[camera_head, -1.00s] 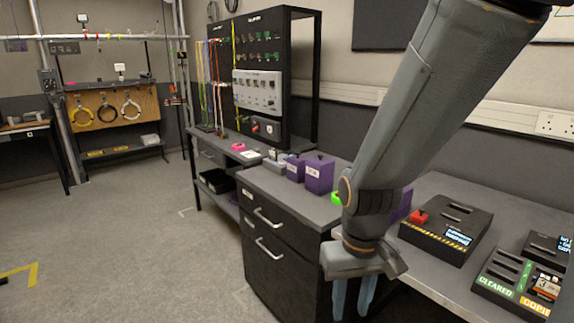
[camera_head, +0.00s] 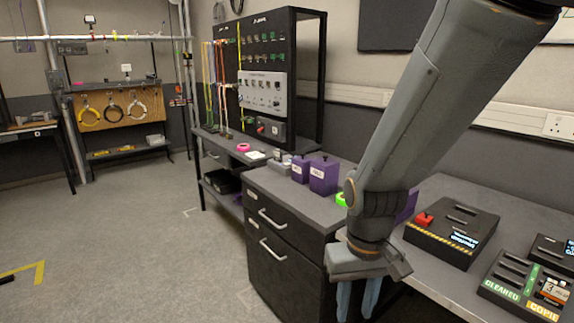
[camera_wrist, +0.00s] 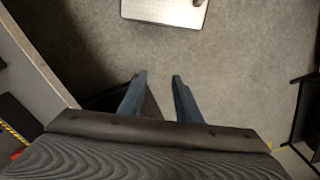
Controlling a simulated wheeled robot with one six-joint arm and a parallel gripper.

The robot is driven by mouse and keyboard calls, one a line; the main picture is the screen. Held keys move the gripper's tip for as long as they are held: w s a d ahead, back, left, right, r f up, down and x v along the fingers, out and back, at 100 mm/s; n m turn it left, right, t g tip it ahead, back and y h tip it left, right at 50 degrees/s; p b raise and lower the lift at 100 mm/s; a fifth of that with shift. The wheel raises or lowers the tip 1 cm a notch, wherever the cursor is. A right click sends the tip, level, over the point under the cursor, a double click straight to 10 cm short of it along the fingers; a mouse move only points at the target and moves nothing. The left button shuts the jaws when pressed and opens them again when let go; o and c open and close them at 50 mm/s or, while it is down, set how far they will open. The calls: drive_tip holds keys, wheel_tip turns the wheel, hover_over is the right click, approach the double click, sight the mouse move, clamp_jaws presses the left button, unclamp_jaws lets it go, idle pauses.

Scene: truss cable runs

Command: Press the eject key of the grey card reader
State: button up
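No device in view is clearly marked as the grey card reader, and I cannot make out an eject key. A small dark device with a lit screen (camera_head: 553,250) is cut off at the right edge of the head view. A dark slotted box with a red button (camera_head: 452,232), a screen and a yellow-black stripe sits on the right worktop.
A tray labelled CLEARED and COPIED (camera_head: 522,288) lies at the front right. A black rack (camera_head: 266,75) stands behind. The floor (camera_head: 150,260) at left is open.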

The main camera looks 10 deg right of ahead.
clamp_jaws()
idle(1.5)
